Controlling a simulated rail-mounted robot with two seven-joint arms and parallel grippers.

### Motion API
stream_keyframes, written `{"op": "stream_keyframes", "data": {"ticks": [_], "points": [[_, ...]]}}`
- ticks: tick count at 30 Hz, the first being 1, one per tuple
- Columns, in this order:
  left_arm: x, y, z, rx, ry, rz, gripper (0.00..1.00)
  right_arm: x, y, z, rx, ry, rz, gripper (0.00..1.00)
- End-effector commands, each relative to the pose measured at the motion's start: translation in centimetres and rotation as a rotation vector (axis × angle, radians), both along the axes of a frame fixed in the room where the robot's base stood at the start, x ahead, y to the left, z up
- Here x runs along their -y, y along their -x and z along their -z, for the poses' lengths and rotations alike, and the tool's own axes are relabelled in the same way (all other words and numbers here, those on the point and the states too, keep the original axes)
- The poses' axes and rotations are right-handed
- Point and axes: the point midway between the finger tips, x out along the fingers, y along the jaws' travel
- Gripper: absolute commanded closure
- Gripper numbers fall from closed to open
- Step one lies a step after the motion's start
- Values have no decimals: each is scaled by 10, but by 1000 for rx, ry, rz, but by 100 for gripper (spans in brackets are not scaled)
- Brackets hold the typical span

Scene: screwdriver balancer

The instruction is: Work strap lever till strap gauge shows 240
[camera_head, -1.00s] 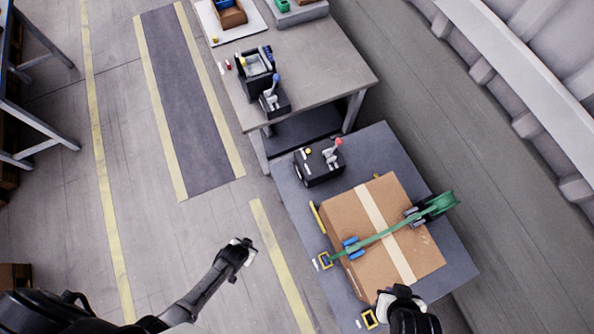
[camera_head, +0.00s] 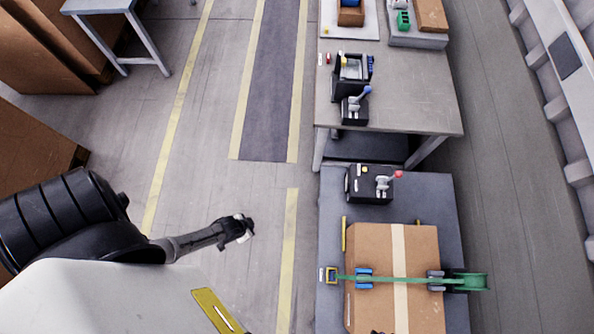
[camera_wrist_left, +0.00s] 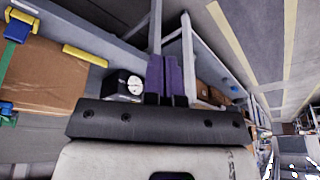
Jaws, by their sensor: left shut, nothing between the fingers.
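A black box (camera_head: 356,188) with a red-knobbed lever (camera_head: 394,176) stands on the grey platform, behind a carton (camera_head: 370,310). A green strap (camera_head: 400,280) crosses the carton to a green reel (camera_head: 472,282). In the left wrist view a black box (camera_wrist_left: 112,83) carries a round white dial (camera_wrist_left: 135,83); its reading is too small to tell. My left gripper (camera_head: 246,231) is shut and empty over the floor, left of the platform and apart from both levers. Its fingers (camera_wrist_left: 165,75) show in the wrist view. My right gripper is out of view.
The grey table (camera_head: 430,105) stands behind the platform (camera_head: 440,200) and bears a black device (camera_head: 352,72) and trays. Yellow floor lines (camera_head: 288,250) run left of the platform. The floor between my left gripper and the platform is clear.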

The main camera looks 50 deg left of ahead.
Motion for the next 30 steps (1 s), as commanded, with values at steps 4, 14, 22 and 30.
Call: {"op": "stream_keyframes", "data": {"ticks": [4, 14, 22, 30], "points": [[-10, 9, 0, 0, -1, 1, 100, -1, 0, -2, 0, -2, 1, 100], [-24, 22, 0, 0, 0, 0, 100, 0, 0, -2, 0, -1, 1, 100], [-25, 23, 0, 0, 0, -1, 100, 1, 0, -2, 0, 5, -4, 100], [-17, 15, -1, 3, 2, -1, 100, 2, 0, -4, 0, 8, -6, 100]]}}
